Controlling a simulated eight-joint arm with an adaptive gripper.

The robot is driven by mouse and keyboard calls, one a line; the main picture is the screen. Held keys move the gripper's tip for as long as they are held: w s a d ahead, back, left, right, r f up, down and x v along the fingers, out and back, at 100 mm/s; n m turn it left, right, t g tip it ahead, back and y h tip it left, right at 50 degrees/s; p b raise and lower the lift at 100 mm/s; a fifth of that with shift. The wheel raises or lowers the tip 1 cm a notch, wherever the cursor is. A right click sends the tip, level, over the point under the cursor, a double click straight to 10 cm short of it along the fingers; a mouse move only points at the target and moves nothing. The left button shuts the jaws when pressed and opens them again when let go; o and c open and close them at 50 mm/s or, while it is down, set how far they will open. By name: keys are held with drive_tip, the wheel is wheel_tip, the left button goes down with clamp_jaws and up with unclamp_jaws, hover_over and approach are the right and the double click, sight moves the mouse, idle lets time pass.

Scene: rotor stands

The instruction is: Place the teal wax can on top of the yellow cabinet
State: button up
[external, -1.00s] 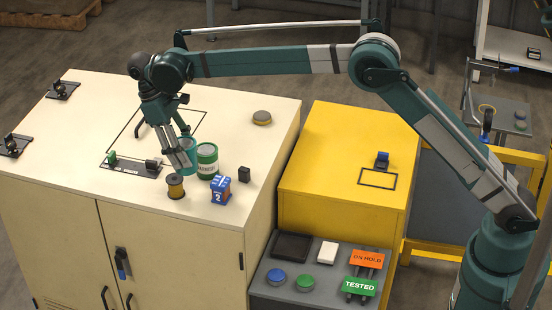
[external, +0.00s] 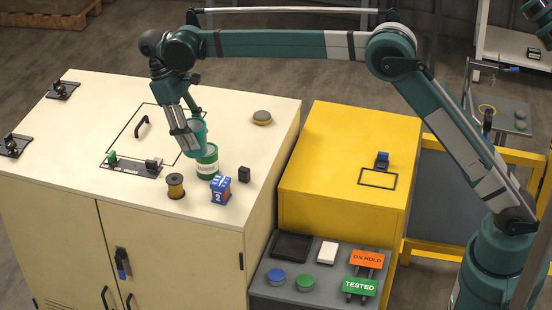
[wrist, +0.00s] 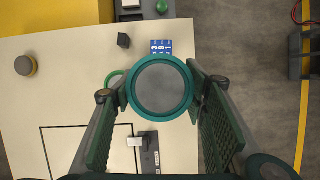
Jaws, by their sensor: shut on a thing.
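The teal wax can (external: 197,137) is held between the fingers of my gripper (external: 186,136), lifted above the cream cabinet top. In the wrist view the round top of the can (wrist: 162,87) fills the space between the two fingers of my gripper (wrist: 160,100). A green can (external: 207,163) stands on the cream cabinet just below and beside the held can, partly hidden by it. The yellow cabinet (external: 330,135) is to the right, with a dark-outlined rectangle and a small blue and black item (external: 382,160) on its top.
The cream cabinet (external: 260,190) bears a spool (external: 175,186), a blue block (external: 220,190), a small black block (external: 244,174) and a round yellow-grey puck (external: 262,118). A grey shelf (external: 325,298) with buttons and signs stands before the yellow cabinet. Much of the yellow top is bare.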

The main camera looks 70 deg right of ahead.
drive_tip(key=s+d+r+m+b, duration=0.2)
drive_tip(key=s+r+m, duration=0.1)
drive_tip(key=s, duration=0.7)
drive_tip(key=m+t+y+b, duration=0.2)
drive_tip(key=m+y+b, duration=0.1)
drive_tip(key=m+b, duration=0.3)
hover_over(330, 280)
wheel_tip(330, 280, down, 4)
drive_tip(key=f+m, duration=0.1)
wheel_tip(330, 280, down, 32)
drive_tip(key=shift+p, duration=0.4)
drive_tip(key=shift+f, duration=0.1)
wheel_tip(330, 280, down, 6)
drive_tip(key=b, duration=0.1)
drive_tip(key=shift+f+b, duration=0.15)
drive_tip(key=shift+b, duration=0.15)
idle(0.4)
drive_tip(key=shift+f+b, duration=0.55)
drive_tip(key=shift+f, duration=1.35)
